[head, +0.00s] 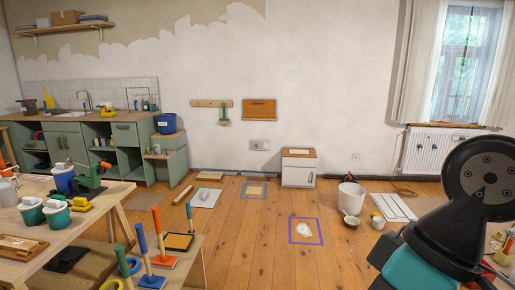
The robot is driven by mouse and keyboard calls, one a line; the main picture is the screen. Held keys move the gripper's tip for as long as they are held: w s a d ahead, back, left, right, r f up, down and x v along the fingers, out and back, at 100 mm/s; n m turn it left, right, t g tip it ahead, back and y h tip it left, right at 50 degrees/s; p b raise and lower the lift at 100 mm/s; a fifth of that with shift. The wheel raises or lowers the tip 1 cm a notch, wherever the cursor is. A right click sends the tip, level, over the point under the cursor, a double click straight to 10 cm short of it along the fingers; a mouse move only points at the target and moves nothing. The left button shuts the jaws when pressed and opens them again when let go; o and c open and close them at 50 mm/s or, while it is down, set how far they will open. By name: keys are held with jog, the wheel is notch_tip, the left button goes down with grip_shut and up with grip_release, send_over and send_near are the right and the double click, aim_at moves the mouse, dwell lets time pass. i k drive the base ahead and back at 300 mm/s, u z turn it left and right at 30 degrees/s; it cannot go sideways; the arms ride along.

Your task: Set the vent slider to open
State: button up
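I cannot tell for sure which thing is the vent slider. A brown wooden wall box (259,109) is right of the rail. No slider position can be made out. My dark arm links with a teal part fill the lower right; my gripper is not in view, and the arm is far from the wall.
A white cabinet (298,174) with a wooden top stands at the wall. A white bucket (351,196) and a pan are on its right. Blue and purple framed mats (293,238) lie on the floor. A workbench (105,230) with tools stands left. The central floor is mostly free.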

aim_at(253, 145)
jog(key=u, duration=0.1)
jog(key=i, duration=4.4)
jog(key=u, duration=0.1)
jog(key=i, duration=3.05)
jog(key=u, duration=0.1)
